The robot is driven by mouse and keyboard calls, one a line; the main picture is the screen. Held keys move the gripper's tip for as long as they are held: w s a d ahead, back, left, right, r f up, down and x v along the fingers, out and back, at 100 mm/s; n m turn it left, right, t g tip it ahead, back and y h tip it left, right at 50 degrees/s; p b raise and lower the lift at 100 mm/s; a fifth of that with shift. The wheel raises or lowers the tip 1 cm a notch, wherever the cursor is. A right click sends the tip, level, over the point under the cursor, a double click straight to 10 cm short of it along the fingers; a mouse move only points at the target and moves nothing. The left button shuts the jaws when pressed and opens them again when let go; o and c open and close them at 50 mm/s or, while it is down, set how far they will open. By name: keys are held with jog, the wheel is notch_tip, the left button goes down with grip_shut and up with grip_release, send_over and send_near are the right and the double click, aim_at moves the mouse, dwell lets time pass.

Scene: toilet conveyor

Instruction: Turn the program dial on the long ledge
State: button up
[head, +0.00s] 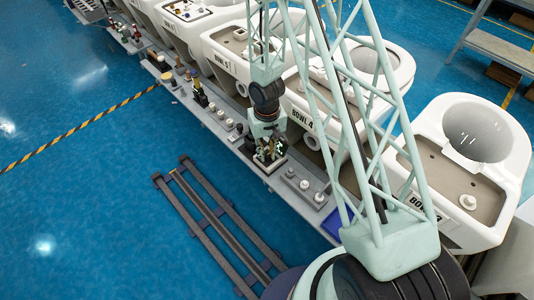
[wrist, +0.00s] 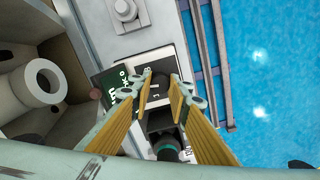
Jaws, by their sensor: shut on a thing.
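The program dial (wrist: 161,81) is a dark knob on a dark plate with white characters. It shows between my fingertips in the wrist view. My gripper (wrist: 159,90) points down over the plate, with one yellow-padded finger on each side of the knob, and is shut on it. In the head view my gripper (head: 268,156) is low over the long grey ledge (head: 222,128), in front of the bowl marked 4. There the dial is hidden by the gripper.
A green panel with white marks (wrist: 112,88) lies left of the fingers. A dark, teal-ringed part (wrist: 168,150) is close below them. White knobs (head: 304,185) stand on the ledge to the right. White toilet bowls (head: 460,150) line the far side; floor rails (head: 215,222) run in front.

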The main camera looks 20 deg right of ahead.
jog(key=n, duration=1.4)
dwell(0.5)
jog(key=o, duration=0.9)
jog(key=shift+m, duration=0.3)
